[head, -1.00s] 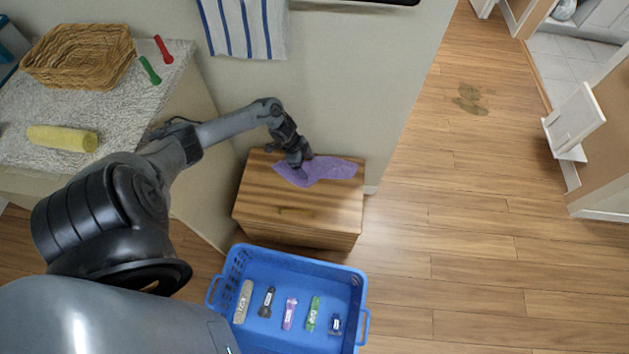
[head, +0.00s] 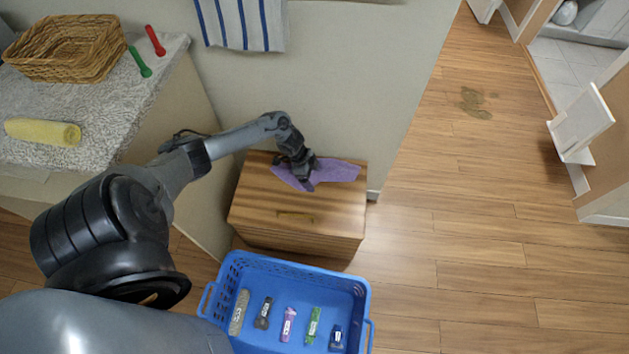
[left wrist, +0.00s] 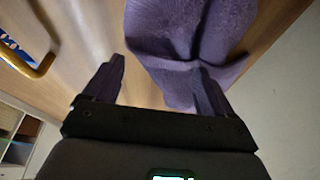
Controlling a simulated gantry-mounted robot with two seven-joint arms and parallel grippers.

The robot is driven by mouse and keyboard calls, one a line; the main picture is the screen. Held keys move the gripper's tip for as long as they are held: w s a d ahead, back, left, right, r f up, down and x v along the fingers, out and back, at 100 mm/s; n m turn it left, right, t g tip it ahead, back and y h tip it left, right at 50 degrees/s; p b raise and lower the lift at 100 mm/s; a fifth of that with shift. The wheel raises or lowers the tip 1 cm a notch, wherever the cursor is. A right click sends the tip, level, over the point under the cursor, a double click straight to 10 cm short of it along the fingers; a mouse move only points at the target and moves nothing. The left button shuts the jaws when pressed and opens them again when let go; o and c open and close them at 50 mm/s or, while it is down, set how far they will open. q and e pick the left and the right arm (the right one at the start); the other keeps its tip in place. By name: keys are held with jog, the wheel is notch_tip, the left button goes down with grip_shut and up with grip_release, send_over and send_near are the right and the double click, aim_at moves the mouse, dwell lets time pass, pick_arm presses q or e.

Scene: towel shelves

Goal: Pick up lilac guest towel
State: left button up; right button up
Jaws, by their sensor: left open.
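The lilac guest towel (head: 338,173) lies loosely spread on top of a wooden chest (head: 265,200) in the head view. My left gripper (head: 305,182) is over the towel's left part and hides some of it. In the left wrist view, my left gripper (left wrist: 158,88) is open, its two dark fingers apart. The towel (left wrist: 190,35) shows raised folds ahead, by the right finger and partly in the gap. Bare wood shows near the left finger. Whether the fingers touch the cloth is unclear. My right gripper is not in view.
A blue basket (head: 362,300) with several small items stands in front of the chest. A counter at left holds a wicker basket (head: 66,50) and a rolled yellow towel (head: 42,132). A striped towel (head: 240,22) hangs on the wall. Open floor lies right.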

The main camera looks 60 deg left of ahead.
pick_arm(q)
jog(key=shift+f, duration=0.2)
jog(key=shift+w+d+f+b, duration=0.1)
jog(key=shift+f+b, duration=0.2)
jog(key=shift+b, duration=0.15)
jog(key=shift+r, duration=0.1)
jog(key=shift+c, duration=0.6)
jog(key=c, duration=0.5)
grip_shut()
notch_tip(320, 180, up, 12)
jog(key=p, duration=1.3)
